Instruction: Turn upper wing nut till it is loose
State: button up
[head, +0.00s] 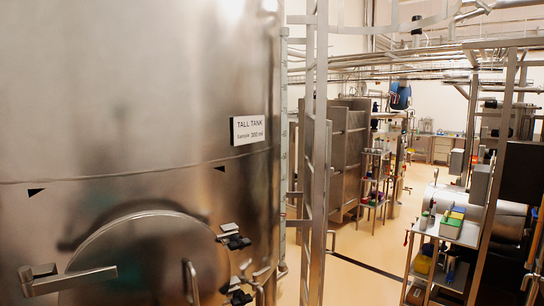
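A big steel tank with a "TALL TANK" label (248,129) fills the left half of the head view. A round hatch (145,258) is low on its wall, cut off by the bottom edge. At the hatch's right rim sits a dark fastener with a pale top (233,237), which looks like the upper wing nut. A similar dark fastener (238,291) is below it, near the bottom edge. How tight either one is cannot be told. My gripper is not in view.
A steel ladder (316,160) stands just right of the tank. A trolley with coloured boxes (450,228) is at the right, beside a metal frame. A bar-like handle (66,281) juts out at the hatch's left. Open floor (360,262) lies between ladder and trolley.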

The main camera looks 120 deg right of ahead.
aim_at(236, 243)
jog(key=u, duration=0.05)
jog(key=i, duration=0.3)
jog(key=z, duration=2.8)
jog(key=i, duration=0.1)
jog(key=z, duration=1.8)
